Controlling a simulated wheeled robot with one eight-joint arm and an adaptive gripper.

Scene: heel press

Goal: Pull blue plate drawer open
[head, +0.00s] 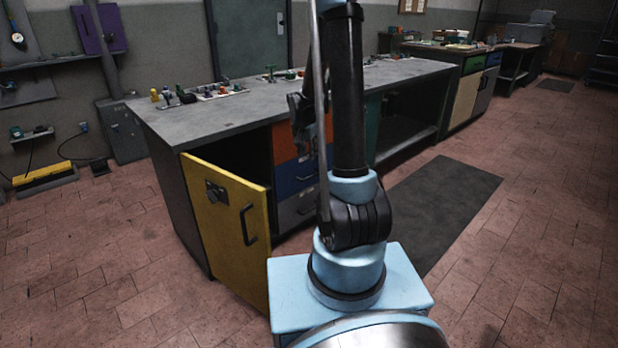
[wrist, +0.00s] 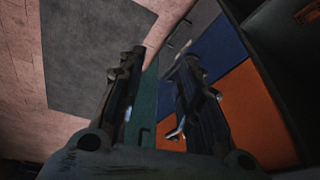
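The blue drawer (head: 291,180) sits in the bench's drawer stack, between an orange drawer (head: 287,145) above and a grey one (head: 295,210) below. It looks closed, flush with its neighbours. Its dark bar handle shows partly beside my arm in the head view. In the wrist view the blue front (wrist: 218,50) lies beyond my right finger. My gripper (wrist: 160,64) is open, its two fingers apart with nothing seen held between them. In the head view my gripper (head: 300,112) is in front of the drawer stack, partly hidden by my arm. Whether it touches a handle cannot be told.
A yellow cabinet door (head: 222,215) with a black handle stands open left of the drawers. A teal panel (head: 372,130) is right of them. Small items line the bench top (head: 250,105). A dark floor mat (head: 445,205) and clear tiled floor lie to the right.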

